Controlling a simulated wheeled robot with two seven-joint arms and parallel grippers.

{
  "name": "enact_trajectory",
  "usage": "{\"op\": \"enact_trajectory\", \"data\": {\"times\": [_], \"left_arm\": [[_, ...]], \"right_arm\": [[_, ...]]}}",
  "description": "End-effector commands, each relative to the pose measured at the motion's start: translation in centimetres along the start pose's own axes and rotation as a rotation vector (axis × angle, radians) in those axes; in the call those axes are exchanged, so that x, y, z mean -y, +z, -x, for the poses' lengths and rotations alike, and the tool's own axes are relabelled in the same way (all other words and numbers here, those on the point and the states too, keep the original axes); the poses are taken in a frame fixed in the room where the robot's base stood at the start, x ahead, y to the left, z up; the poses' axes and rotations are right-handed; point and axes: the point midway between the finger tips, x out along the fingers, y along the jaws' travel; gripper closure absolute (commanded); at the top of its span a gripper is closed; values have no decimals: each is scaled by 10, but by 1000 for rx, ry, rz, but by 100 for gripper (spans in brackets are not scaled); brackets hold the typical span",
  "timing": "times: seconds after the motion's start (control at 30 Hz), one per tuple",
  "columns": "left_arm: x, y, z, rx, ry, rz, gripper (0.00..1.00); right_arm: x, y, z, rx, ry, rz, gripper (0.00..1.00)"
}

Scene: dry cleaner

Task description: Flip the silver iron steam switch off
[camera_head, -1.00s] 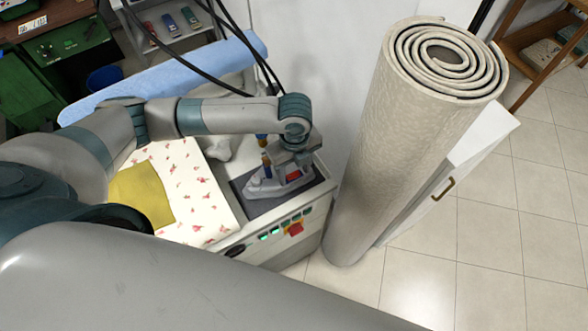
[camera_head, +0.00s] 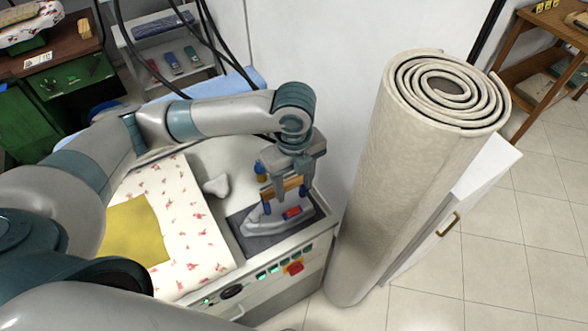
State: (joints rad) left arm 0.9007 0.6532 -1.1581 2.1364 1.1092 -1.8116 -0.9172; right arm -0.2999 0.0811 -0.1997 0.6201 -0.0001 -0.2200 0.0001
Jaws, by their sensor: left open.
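The silver iron (camera_head: 258,219) sits on a dark rest pad at the right end of the ironing station. A small red switch (camera_head: 292,213) shows on its near side; its on or off position is too small to tell. The iron has a wooden-coloured handle, partly hidden behind my gripper. My left gripper (camera_head: 290,194) points down over the iron, with its open fingers just above the red switch and near the handle. I cannot tell whether a fingertip touches the iron. My right gripper is out of view.
The station's front panel has green buttons and a red knob (camera_head: 294,267). A floral cloth (camera_head: 190,215) with a yellow cloth (camera_head: 133,228) lies left. A tall rolled carpet (camera_head: 400,200) stands close on the right. Dark cables hang behind my left arm.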

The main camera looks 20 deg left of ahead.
Motion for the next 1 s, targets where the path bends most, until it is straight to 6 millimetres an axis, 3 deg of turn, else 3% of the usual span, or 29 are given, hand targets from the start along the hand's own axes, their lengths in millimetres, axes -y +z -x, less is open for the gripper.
{"op": "enact_trajectory", "data": {"times": [0.2, 0.4, 1.0], "left_arm": [[1, 0, 40, 2, -3, -2, 50], [0, 0, 63, 1, 0, -1, 50], [0, 0, 70, 0, 1, -1, 50]], "right_arm": [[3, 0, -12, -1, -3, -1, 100], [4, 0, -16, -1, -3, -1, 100], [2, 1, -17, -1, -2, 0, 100]]}}
